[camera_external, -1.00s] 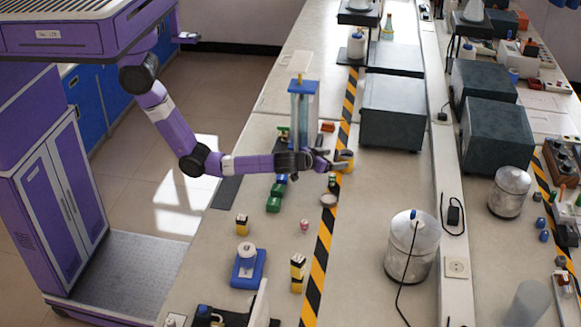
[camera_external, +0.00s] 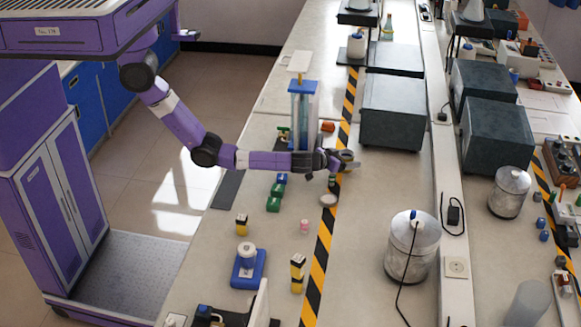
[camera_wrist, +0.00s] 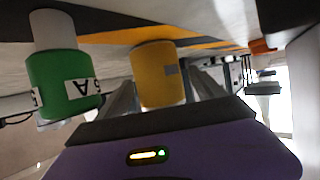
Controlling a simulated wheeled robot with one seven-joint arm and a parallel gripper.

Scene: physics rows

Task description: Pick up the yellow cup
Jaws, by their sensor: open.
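The yellow cup (camera_wrist: 158,72) shows in the wrist view with a small grey patch on its side. It stands between the two fingers of my gripper (camera_wrist: 163,92), which are open on either side of it. I cannot tell whether either finger touches it. In the external view my gripper (camera_external: 348,161) is low over the bench beside the striped tape, and the cup is mostly hidden by the fingers there.
A green labelled container (camera_wrist: 62,85) is close on the left in the wrist view. In the external view, a blue-topped clear column (camera_external: 303,110) stands behind my wrist, and a dark box (camera_external: 392,112) is beyond the tape. Green blocks (camera_external: 274,204) lie in front.

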